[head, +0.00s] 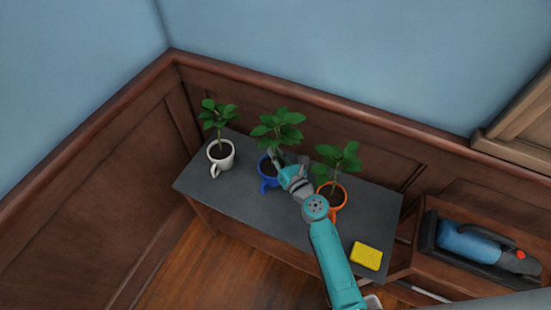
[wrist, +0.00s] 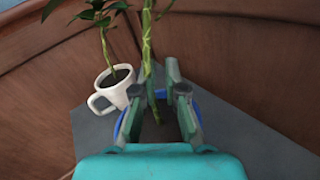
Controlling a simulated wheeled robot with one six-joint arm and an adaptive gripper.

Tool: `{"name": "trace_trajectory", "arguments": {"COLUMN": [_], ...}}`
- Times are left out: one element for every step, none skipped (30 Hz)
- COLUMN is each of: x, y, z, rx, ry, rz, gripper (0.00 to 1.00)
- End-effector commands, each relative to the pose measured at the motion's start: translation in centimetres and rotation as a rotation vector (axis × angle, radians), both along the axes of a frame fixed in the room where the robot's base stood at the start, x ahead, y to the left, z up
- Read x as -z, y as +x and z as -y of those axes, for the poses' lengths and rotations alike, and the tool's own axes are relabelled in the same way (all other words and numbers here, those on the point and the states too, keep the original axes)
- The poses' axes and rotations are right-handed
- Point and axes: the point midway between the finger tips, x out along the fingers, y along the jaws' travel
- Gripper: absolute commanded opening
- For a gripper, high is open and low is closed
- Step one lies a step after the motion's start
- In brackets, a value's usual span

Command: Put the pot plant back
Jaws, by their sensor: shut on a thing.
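A blue mug-shaped pot (head: 266,170) with a leafy green plant (head: 278,124) stands at the middle back of the dark grey table. My gripper (head: 274,156) reaches it from the front right and covers part of it. In the wrist view my gripper (wrist: 160,98) has its fingers on both sides of the plant's stem (wrist: 148,45), low over the soil, with the blue rim (wrist: 119,131) showing outside them. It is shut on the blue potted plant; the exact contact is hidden. A white mug pot (head: 221,154) and an orange mug pot (head: 331,190) hold similar plants.
The white mug pot (wrist: 114,86) stands close on the left in the wrist view. A yellow sponge-like block (head: 366,256) lies at the table's right front. A blue handheld device (head: 470,243) sits in a wooden compartment at right. Wood-panelled walls border the table behind.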

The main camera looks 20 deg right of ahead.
Motion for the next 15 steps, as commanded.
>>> {"name": "trace_trajectory", "arguments": {"x": [0.4,0.7,1.1,1.4,1.7,2.0,2.2,2.4,2.6,2.7,2.8,2.9,3.0,3.0,3.0], "y": [0.0,0.0,0.1,0.1,0.1,0.1,0.1,0.1,0.1,0.1,0.1,0.1,0.1,0.1,0.1], "z": [0.0,0.0,0.0,0.0,0.0,0.0,0.0,0.0,0.0,0.0,0.0,0.0,0.0,0.0,0.0], "rx": [0.001,0.002,0.001,0.0,0.0,0.0,0.0,0.0,0.0,0.0,0.0,0.0,0.0,0.001,0.001], "ry": [0.002,0.003,0.003,0.003,0.003,0.002,0.001,0.002,0.002,0.0,0.001,0.0,0.0,0.0,0.0], "rz": [-0.001,-0.001,-0.001,-0.001,-0.001,0.0,0.001,0.001,0.001,0.001,0.001,0.002,0.002,0.002,0.002], "gripper": [0.0,0.0,0.0,0.0,0.0,0.0,0.0,0.0,0.0,0.0,0.0,0.0,0.0,0.0,0.0]}}
